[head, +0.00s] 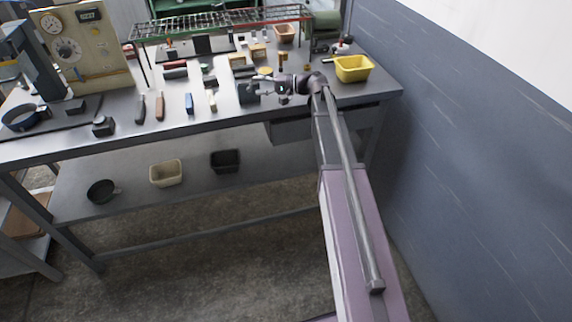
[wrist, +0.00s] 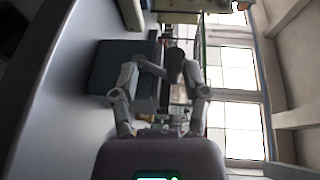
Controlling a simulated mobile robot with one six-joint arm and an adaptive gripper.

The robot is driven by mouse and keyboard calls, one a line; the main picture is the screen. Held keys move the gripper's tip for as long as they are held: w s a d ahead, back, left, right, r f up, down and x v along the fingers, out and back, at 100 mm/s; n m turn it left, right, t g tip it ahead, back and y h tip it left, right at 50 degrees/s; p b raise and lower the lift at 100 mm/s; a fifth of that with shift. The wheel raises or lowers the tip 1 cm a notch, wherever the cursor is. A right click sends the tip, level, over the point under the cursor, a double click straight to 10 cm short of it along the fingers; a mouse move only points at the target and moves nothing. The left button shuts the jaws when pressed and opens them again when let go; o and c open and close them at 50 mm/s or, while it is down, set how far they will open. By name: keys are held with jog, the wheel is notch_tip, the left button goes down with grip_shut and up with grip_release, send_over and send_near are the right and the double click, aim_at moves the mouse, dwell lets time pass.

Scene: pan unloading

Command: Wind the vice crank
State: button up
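The vice (head: 248,93) is a dark grey block at the front edge of the workbench in the head view. My gripper (head: 268,88) is close to its right side. In the wrist view, the vice body (wrist: 108,67) fills the area left of centre. A light grey crank arm (wrist: 151,66) runs to a dark cylindrical handle (wrist: 175,64). My gripper (wrist: 160,78) has its two fingers well apart, with the crank between them. The handle appears nearer the right finger; whether it touches cannot be told.
The workbench (head: 225,118) carries several tools and small blocks left of the vice. A yellow bin (head: 354,68) stands at the right end, near the grey wall (head: 470,130). A wire rack (head: 220,24) spans the back. A drawer (head: 290,131) hangs under the bench.

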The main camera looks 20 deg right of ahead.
jog(key=shift+d+f+m+t+y+b, duration=0.25)
jog(key=shift+y+b, duration=0.25)
jog(key=shift+b, duration=0.55)
jog(key=shift+f+m+t+y+b, duration=0.15)
jog(key=shift+f+y+b, duration=0.3)
jog(key=shift+b, duration=0.6)
jog(key=r+v, duration=0.1)
jog(key=v, duration=1.3)
jog(key=s+a+f+n+g+h+p, duration=0.1)
jog(key=s+a+f+g+h+p, duration=0.2)
jog(key=s+a+h+p, duration=0.3)
jog(key=s+a+f+n+g+h+p, duration=0.2)
jog(key=s+a+f+g+h+p, duration=0.1)
jog(key=s+a, duration=0.45)
jog(key=s+r+n+g+h+p, duration=0.1)
jog(key=s+h+p, duration=0.5)
jog(key=s+h, duration=0.2)
jog(key=shift+s+d+r+n+p, duration=0.35)
jog(key=shift+s+d+n, duration=0.05)
jog(key=shift+s, duration=0.6)
jog(key=shift+s, duration=0.15)
